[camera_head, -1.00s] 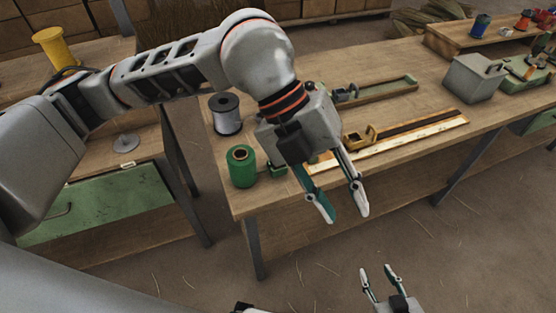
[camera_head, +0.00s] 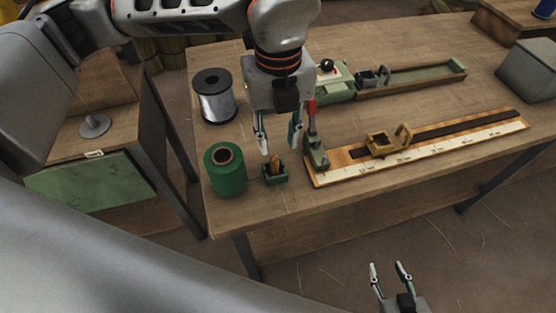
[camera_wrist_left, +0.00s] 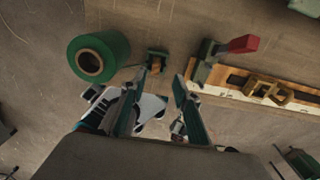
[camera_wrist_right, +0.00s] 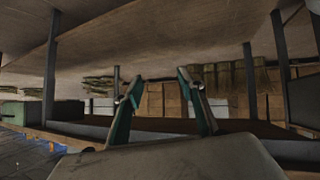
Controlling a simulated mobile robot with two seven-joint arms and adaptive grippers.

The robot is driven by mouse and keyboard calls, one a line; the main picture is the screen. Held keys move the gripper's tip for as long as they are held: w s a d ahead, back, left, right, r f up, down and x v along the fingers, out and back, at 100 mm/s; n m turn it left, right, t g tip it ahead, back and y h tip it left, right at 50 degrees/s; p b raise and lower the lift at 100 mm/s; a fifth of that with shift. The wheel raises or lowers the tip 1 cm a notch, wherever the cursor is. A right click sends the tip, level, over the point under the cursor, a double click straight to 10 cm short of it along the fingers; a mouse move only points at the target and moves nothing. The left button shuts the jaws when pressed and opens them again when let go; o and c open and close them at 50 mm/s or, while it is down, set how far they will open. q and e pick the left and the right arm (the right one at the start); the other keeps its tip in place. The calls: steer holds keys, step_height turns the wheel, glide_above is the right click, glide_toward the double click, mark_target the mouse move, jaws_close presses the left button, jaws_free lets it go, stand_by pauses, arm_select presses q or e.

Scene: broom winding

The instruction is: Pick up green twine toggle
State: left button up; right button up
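A small green holder (camera_head: 276,177) stands on the bench beside the green twine spool (camera_head: 231,178). A small brown wooden piece (camera_head: 275,161), which looks like the toggle, sits upright in it. The holder also shows in the left wrist view (camera_wrist_left: 158,58), just beyond the fingertips. My left gripper (camera_head: 279,149) points down, open and empty, just above and slightly behind the holder. I cannot tell the exact height gap. My right gripper (camera_head: 388,268) is open and empty, low in front of the bench; its fingers also show in the right wrist view (camera_wrist_right: 160,82).
A silver wire spool (camera_head: 216,103) stands behind the green one. Right of the holder are a red-handled green clamp (camera_head: 314,145) and a ruled board (camera_head: 460,139) with a brass slider (camera_head: 388,143). The bench's front edge is close to the holder.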

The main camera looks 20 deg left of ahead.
mark_target(274, 157)
arm_select(q)
steer(key=shift+s+f, duration=0.2)
steer(key=shift+f, duration=0.6)
steer(key=f, duration=0.5)
steer(key=shift+s+a+f, duration=0.1)
steer(key=shift+a, duration=0.25)
jaws_close()
